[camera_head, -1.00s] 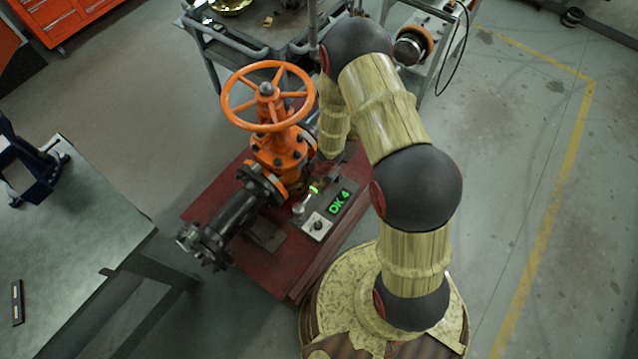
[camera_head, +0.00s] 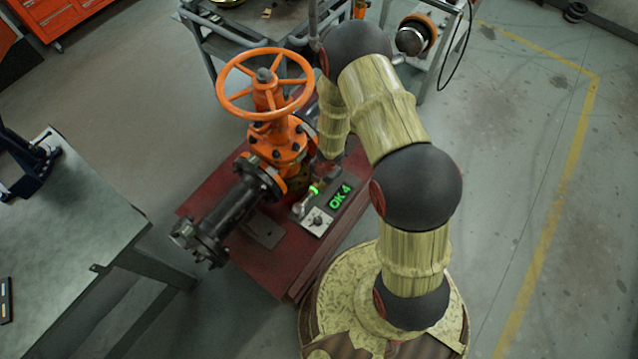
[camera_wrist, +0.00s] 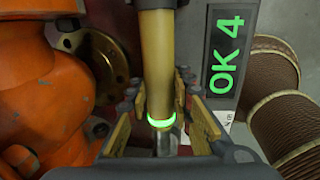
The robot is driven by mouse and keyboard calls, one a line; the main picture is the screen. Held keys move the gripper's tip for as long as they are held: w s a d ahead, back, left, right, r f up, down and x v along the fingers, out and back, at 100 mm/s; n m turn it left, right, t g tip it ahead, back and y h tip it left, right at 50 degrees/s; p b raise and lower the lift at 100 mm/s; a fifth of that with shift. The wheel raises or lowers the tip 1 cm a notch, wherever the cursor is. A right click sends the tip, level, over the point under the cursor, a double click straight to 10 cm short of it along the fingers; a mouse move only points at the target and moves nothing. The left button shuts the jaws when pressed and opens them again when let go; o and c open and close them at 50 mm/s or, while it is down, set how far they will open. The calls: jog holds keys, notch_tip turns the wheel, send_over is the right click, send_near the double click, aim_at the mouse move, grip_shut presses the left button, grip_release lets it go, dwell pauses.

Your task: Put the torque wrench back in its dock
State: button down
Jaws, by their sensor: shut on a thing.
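The torque wrench (camera_wrist: 157,60) shows in the wrist view as a yellow-brown shaft with a lit green ring and a metal part below it. My gripper (camera_wrist: 165,118) is shut on it, with the fingers on either side of the shaft near the ring. In the head view the wrench (camera_head: 314,189) shows only in part, by its green glow, low beside the orange gate valve (camera_head: 278,140). My arm hides most of my gripper there. I cannot tell which thing is the dock.
A display (camera_head: 341,196) reads "OK 4" close beside the wrench, on the red base (camera_head: 265,265). The valve's orange handwheel (camera_head: 264,115) stands above to the left. A grey table (camera_head: 60,240) is at left and a tool cart (camera_head: 235,38) behind. Floor at right is clear.

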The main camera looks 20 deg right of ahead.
jog(key=shift+w, duration=0.1)
jog(key=c, duration=1.5)
grip_release()
jog(key=shift+s+d+r, duration=0.15)
jog(key=shift+s+r, duration=0.15)
jog(key=shift+r, duration=1.65)
jog(key=shift+s+d+r, duration=0.2)
jog(key=shift+s+r, duration=0.1)
jog(key=shift+r, duration=1.7)
jog(key=shift+s+d+r, duration=0.15)
jog(key=shift+s+r, duration=0.15)
jog(key=shift+r, duration=1.65)
